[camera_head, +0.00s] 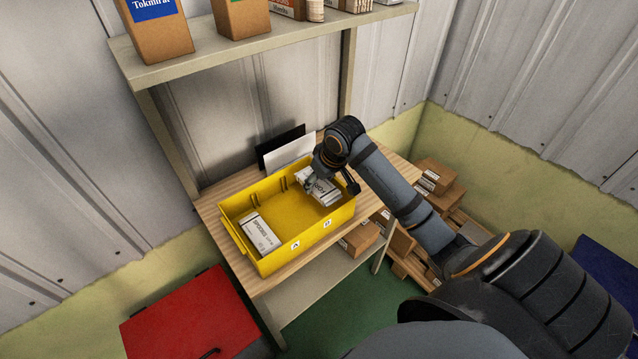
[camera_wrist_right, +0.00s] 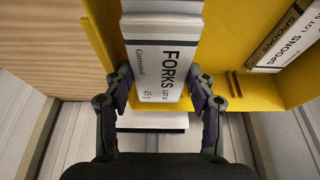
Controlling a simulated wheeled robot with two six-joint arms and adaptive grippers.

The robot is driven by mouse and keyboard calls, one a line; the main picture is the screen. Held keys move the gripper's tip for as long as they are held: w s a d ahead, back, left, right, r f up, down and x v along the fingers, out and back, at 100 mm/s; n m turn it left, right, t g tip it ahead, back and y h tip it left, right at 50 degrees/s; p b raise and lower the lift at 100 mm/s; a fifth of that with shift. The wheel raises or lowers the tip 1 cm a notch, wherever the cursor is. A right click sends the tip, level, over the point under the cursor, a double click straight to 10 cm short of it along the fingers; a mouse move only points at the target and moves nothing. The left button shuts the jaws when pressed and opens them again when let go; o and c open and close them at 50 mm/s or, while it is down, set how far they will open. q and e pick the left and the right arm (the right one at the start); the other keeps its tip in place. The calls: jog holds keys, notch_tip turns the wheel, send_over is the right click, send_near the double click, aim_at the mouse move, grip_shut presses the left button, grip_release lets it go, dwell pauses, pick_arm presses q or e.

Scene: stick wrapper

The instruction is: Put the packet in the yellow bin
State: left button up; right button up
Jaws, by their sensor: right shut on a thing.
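The yellow bin (camera_head: 290,239) stands on a wooden table; it also shows in the right wrist view (camera_wrist_right: 233,55). My right gripper (camera_head: 330,184) is at the bin's right end, shut on a white packet marked FORKS (camera_head: 322,194). In the right wrist view the two fingers press on the sides of the FORKS packet (camera_wrist_right: 160,60). The packet is inside the bin's outline; I cannot tell if it touches the floor. A second white packet, marked SPOONS (camera_wrist_right: 290,45), lies in the bin's left part (camera_head: 260,233). My left gripper is not in view.
A white board (camera_head: 288,153) and a black board (camera_head: 272,148) stand behind the bin. A shelf (camera_head: 235,45) with boxes hangs above. Cardboard boxes (camera_head: 437,177) are stacked to the right, below the table. A red lid (camera_head: 190,320) is at lower left. The bin's middle is clear.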

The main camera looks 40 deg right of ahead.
jog(key=shift+f, duration=0.15)
jog(key=shift+f, duration=0.45)
jog(key=o, duration=1.1)
jog(key=shift+o, duration=0.2)
jog(key=shift+r, duration=0.25)
jog(key=v, duration=1.2)
jog(key=shift+r, duration=0.35)
